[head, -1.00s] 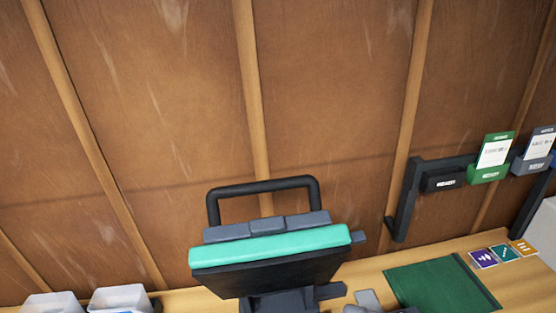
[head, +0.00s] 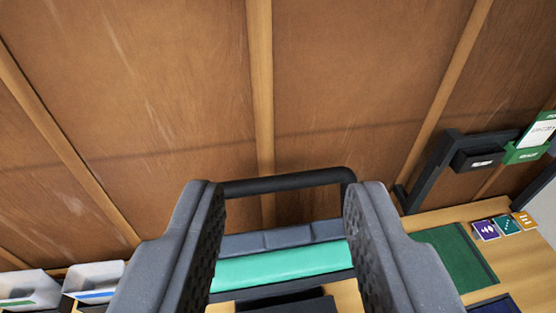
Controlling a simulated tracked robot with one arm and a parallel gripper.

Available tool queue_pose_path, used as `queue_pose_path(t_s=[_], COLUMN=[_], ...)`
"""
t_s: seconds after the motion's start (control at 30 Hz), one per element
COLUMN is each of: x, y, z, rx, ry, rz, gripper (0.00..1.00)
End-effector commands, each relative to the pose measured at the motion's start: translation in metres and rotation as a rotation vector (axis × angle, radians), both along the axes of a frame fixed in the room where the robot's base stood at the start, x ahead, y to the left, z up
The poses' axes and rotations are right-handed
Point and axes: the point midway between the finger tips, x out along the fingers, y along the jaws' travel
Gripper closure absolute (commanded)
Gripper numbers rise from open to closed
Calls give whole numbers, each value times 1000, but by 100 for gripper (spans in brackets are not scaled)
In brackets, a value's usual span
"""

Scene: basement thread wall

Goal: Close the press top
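The press top (head: 283,267) is a teal slab with grey blocks along its back edge, in the lower middle of the head view. It appears raised, with a dark part of the press (head: 285,304) below it. A black bar handle (head: 285,184) arches above and behind the slab. My gripper (head: 278,200) is open, its two grey fingers on either side of the handle and slab in the picture. Nothing is seen held between them. I cannot tell whether the fingers touch the handle. The fingers hide the slab's ends and the handle's left end.
Pale bins (head: 92,280) stand at the lower left. To the right are a green mat (head: 458,254), small coloured cards (head: 505,226) and a dark wall rack (head: 440,165) with a green card holder (head: 525,152). A ribbed wooden wall (head: 360,90) closes off the back.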

Motion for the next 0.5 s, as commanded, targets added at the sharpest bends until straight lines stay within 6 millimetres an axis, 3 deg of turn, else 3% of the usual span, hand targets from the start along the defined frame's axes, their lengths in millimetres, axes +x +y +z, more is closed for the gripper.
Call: queue_pose_path(t_s=[0.07,0.27,0.5], x=[0,4,38], y=[0,-1,-4], z=[0,7,17], rx=[0,-53,-305], ry=[1,30,207], rz=[0,11,106], gripper=[59,59,59])
